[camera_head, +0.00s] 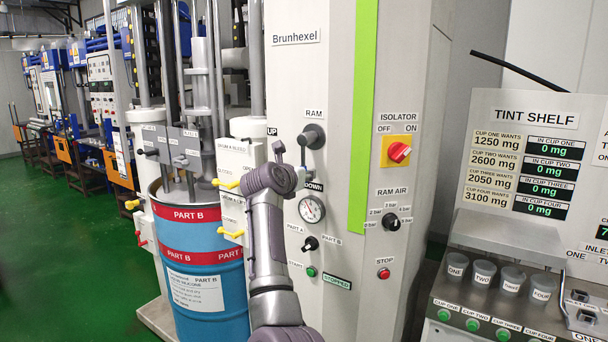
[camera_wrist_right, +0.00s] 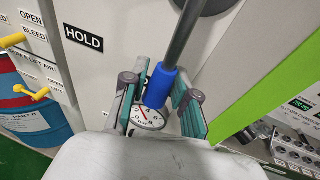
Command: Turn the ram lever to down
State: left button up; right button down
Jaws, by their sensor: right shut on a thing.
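The ram lever (camera_head: 313,137) is on the white Brunhexel panel, under the RAM label. Its dark round hub is at the top and its arm hangs down, slightly left, towards the DOWN label (camera_head: 314,187). In the right wrist view its grey rod ends in a blue grip (camera_wrist_right: 160,86). My right gripper (camera_head: 292,178) is at the lever's lower end, its two fingers shut on either side of the blue grip. In the head view it hides much of that end. The HOLD label (camera_wrist_right: 83,38) is left of the lever. My left gripper is out of view.
A pressure gauge (camera_head: 311,209) sits just below the gripper. The PART A/PART B selector (camera_head: 310,243), isolator switch (camera_head: 398,152) and ram air knob (camera_head: 391,222) share the panel. Left stands a blue drum (camera_head: 204,270) with yellow valve handles (camera_head: 230,234) nearby.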

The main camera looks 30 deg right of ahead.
jog(key=c, duration=0.9)
grip_release()
jog(key=shift+o, duration=0.2)
jog(key=v, duration=0.7)
jog(key=shift+s+a, duration=0.2)
